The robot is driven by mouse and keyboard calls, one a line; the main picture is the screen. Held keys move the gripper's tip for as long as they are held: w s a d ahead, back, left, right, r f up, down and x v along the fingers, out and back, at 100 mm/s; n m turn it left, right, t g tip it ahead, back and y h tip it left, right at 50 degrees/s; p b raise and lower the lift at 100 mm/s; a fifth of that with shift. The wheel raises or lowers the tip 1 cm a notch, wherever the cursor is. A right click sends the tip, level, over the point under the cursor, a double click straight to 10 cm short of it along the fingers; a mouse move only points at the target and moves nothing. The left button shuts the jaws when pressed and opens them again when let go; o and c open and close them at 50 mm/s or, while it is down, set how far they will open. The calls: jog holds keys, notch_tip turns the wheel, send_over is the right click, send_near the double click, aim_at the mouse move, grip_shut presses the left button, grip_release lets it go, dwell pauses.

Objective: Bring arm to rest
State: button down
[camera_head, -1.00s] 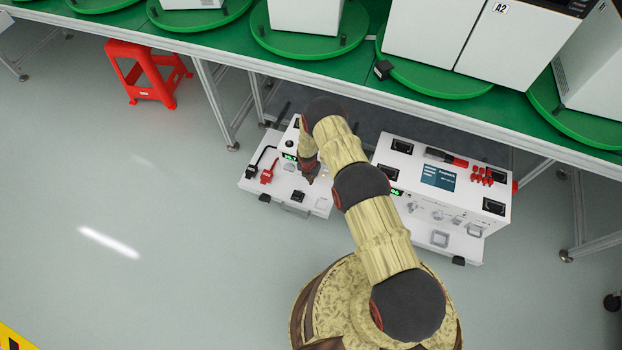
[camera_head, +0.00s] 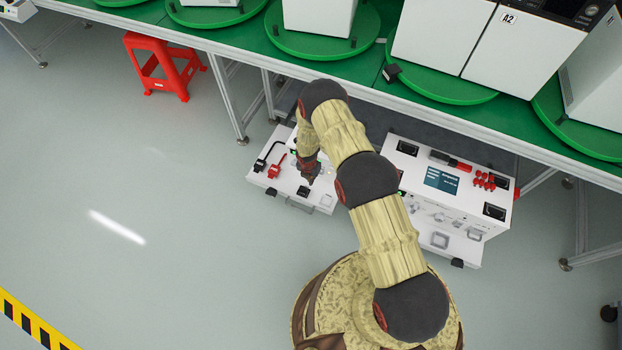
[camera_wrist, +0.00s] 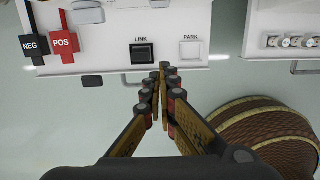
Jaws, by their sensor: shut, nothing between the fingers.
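My arm (camera_head: 363,190) rises from my base and bends down toward the left white test unit. My gripper (camera_head: 308,176) hangs over the front part of that unit (camera_head: 322,202) in the head view. In the wrist view my gripper (camera_wrist: 162,75) is shut, its fingertips together with nothing between them. Beyond the tips are a black button marked LINK (camera_wrist: 142,53) and a white button marked PARK (camera_wrist: 190,50). To their left are a black NEG plug (camera_wrist: 35,48) and a red POS plug (camera_wrist: 65,42). I cannot tell whether the fingertips touch the unit.
A second white unit (camera_head: 405,148) with a screen stands to the right. The green-topped table (camera_head: 240,45) with turntables and white cabinets runs along the back. A red stool (camera_head: 160,65) stands at the left. The floor (camera_head: 150,190) in front is clear.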

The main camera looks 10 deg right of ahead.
dwell(0.5)
jog(key=s+d+r+m+g+h, duration=0.1)
jog(key=s+d+r+m+g, duration=0.2)
jog(key=s+m, duration=0.75)
jog(key=s+r+m, duration=0.2)
jog(key=r+m, duration=0.2)
jog(key=r, duration=0.8)
jog(key=s+d+r+m, duration=0.1)
jog(key=r+m, duration=0.3)
jog(key=r, duration=0.8)
jog(key=s+r+m, duration=0.2)
jog(key=r+m, duration=0.3)
jog(key=r, duration=0.7)
jog(key=s+r+m+t, duration=0.1)
jog(key=s+r, duration=0.4)
jog(key=r, duration=0.6)
jog(key=s+r+m+t+y, duration=0.1)
jog(key=s+r+t, duration=0.3)
jog(key=r, duration=0.7)
jog(key=s+r+m+t, duration=0.2)
jog(key=s+r+m, duration=0.1)
jog(key=s+r, duration=0.5)
notch_tip(320, 180, up, 3)
jog(key=shift+d+f+t+y+p, duration=0.1)
jog(key=shift+d+t+y+p, duration=0.2)
jog(key=shift+d+y+p, duration=0.1)
